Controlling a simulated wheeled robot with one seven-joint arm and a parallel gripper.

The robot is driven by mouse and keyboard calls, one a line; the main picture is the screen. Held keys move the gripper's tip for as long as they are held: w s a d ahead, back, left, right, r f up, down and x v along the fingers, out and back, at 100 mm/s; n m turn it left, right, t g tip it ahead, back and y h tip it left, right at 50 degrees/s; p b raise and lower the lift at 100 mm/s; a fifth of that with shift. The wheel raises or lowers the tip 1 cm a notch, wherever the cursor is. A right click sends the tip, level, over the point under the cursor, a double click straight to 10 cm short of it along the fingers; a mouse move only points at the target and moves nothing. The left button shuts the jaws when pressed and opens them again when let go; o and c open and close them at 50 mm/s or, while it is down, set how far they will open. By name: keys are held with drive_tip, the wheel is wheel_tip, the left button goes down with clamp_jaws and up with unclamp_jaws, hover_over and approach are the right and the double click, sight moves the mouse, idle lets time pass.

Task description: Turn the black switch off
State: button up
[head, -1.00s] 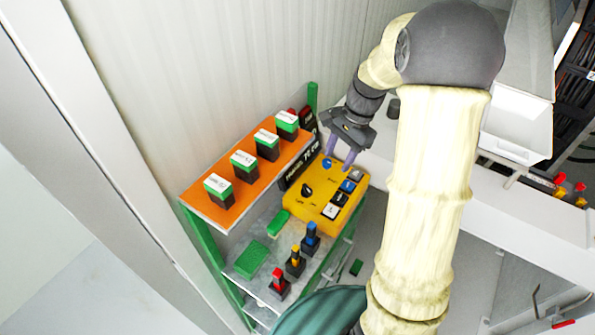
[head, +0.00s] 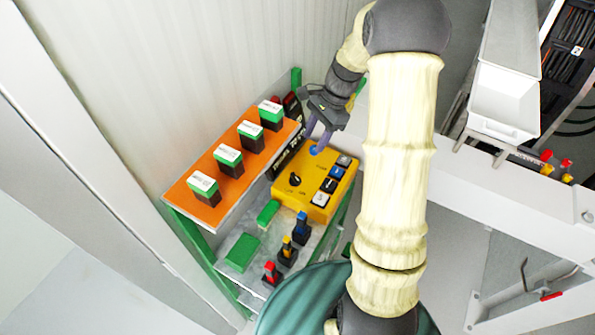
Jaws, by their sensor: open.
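The black switch (head: 295,179) is a small rotary knob on the left part of a yellow control box (head: 309,199). Small markings sit beside it, too small to read. A blue round button (head: 315,150) is at the far end of the box, and several black, blue and white square buttons (head: 329,185) run along its right side. My gripper (head: 319,135) is open, with its purple fingers pointing down over the far end of the box, near the blue round button. It is beyond the black switch and apart from it. I cannot tell whether the fingertips touch the box.
An orange shelf (head: 193,186) with several green-topped black blocks stands left of the box. A lower grey shelf (head: 262,256) holds green blocks and red, yellow and blue switches (head: 286,248). A white beam (head: 465,160) lies to the right.

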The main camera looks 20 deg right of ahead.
sight(295, 176)
drive_tip(key=p+x, duration=0.1)
drive_tip(key=x, duration=0.7)
drive_tip(key=p+x, duration=0.1)
drive_tip(key=x, duration=0.4)
drive_tip(key=shift+w+a+r+p, duration=0.1)
drive_tip(key=shift+w+a+p, duration=0.05)
drive_tip(key=shift+a+p, duration=0.2)
drive_tip(key=shift+a+f, duration=0.1)
drive_tip(key=shift+f, duration=0.15)
drive_tip(key=shift+d+f, duration=0.2)
drive_tip(key=shift+d, duration=0.05)
drive_tip(key=shift+a, duration=0.15)
drive_tip(key=c, duration=0.7)
